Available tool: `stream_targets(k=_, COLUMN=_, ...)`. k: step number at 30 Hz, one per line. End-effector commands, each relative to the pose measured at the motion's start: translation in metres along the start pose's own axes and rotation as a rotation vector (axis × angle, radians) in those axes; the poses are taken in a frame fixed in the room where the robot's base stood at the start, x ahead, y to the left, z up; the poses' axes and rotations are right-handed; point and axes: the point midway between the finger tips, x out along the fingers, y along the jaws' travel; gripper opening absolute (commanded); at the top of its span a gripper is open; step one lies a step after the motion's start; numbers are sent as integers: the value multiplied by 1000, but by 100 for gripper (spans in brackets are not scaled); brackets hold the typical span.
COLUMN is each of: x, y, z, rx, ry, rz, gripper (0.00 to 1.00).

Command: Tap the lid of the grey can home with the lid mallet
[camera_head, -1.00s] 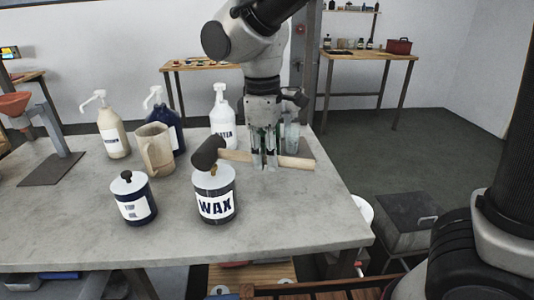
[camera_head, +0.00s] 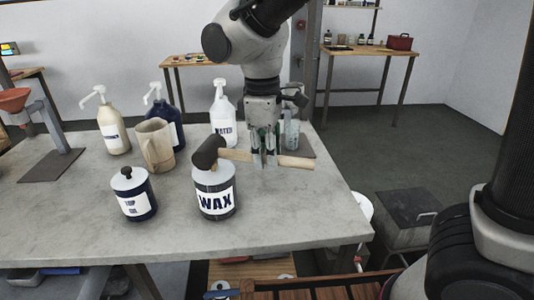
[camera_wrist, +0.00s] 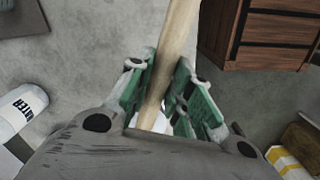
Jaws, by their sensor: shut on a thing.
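My gripper (camera_head: 264,158) is shut on the wooden handle of the lid mallet (camera_head: 295,161). The handle lies nearly level, and its dark head (camera_head: 208,152) points left. The head is over the back of the can marked WAX (camera_head: 214,202), which has a dark body and a pale grey top (camera_head: 213,180). I cannot tell whether the head touches the lid; it hides part of the lid's rear. In the wrist view the mallet handle (camera_wrist: 176,35) runs between the green-padded fingers of my gripper (camera_wrist: 160,88); the head is out of that view.
A smaller dark can with a black knob (camera_head: 134,195) stands left of the WAX can. Behind are a beige jug (camera_head: 154,146) and pump bottles, including a white one (camera_head: 222,120). A clear bottle (camera_head: 292,132) stands behind my gripper. The table's front right is bare.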

Motion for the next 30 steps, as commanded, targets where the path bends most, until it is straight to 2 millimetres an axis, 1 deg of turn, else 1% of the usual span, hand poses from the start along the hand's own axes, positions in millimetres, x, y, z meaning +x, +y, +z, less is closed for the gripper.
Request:
stream_targets(k=5, x=0, y=0, z=0, rx=0, ry=-1, rz=0, gripper=0)
stream_targets(k=8, x=-5, y=0, z=0, rx=0, ry=-1, rz=0, gripper=0)
stream_targets(k=30, x=-70, y=0, z=3, rx=0, ry=2, rz=1, gripper=0)
